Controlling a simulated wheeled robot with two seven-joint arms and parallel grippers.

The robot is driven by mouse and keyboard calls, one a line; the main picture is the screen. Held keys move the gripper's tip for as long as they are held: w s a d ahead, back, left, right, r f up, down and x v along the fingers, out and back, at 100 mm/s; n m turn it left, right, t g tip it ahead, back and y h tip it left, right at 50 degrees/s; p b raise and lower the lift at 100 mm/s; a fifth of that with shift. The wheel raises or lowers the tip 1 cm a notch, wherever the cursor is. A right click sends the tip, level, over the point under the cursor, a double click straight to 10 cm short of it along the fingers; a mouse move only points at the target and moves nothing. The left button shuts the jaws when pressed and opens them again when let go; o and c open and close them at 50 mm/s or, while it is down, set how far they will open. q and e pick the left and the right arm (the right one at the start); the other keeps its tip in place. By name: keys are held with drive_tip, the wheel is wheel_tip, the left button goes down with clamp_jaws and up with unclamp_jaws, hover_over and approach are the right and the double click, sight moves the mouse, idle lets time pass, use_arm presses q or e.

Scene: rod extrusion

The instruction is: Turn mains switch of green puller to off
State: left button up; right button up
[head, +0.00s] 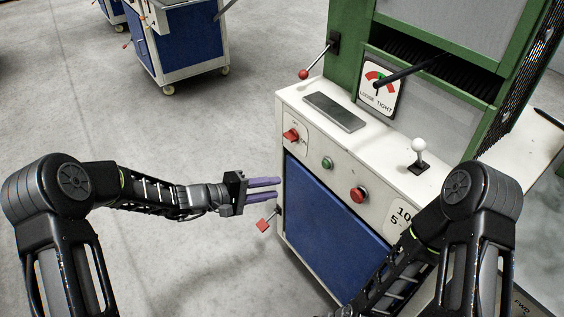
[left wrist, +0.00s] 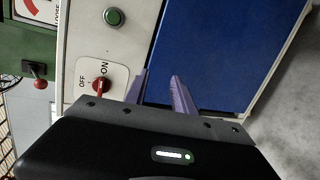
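The mains switch (head: 291,135) is a red knob on a white plate at the left end of the green puller's front panel. It also shows in the left wrist view (left wrist: 100,87), between labels reading OFF and ON. Its pointer appears to face ON. My left gripper (head: 279,188) has purple fingers held apart with nothing between them. It is below and apart from the knob, by the left edge of the blue door. In the left wrist view the fingers (left wrist: 159,77) point over the door edge, just right of the switch plate. My right gripper is out of view.
A green button (head: 327,162) and a red button (head: 358,195) sit right of the switch. A red-handled lever (head: 264,225) sticks out near my left gripper. A white-knobbed joystick (head: 419,150) stands on top. Open floor lies left.

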sight(287, 138)
use_arm(q)
drive_tip(key=w+a+r+t+h, duration=0.1)
drive_tip(key=w+a+r+t, duration=0.2)
drive_tip(key=w+r, duration=0.3)
drive_tip(key=shift+r+t+h+b, duration=0.3)
drive_tip(key=shift+r+t+b, duration=0.15)
drive_tip(key=shift+r, duration=0.45)
drive_tip(key=shift+w, duration=0.1)
drive_tip(key=x, duration=0.7)
drive_tip(key=shift+w+d+f, duration=0.1)
drive_tip(key=shift+w+d, duration=0.1)
drive_tip(key=shift+d, duration=0.1)
drive_tip(key=shift+c, duration=0.4)
clamp_jaws()
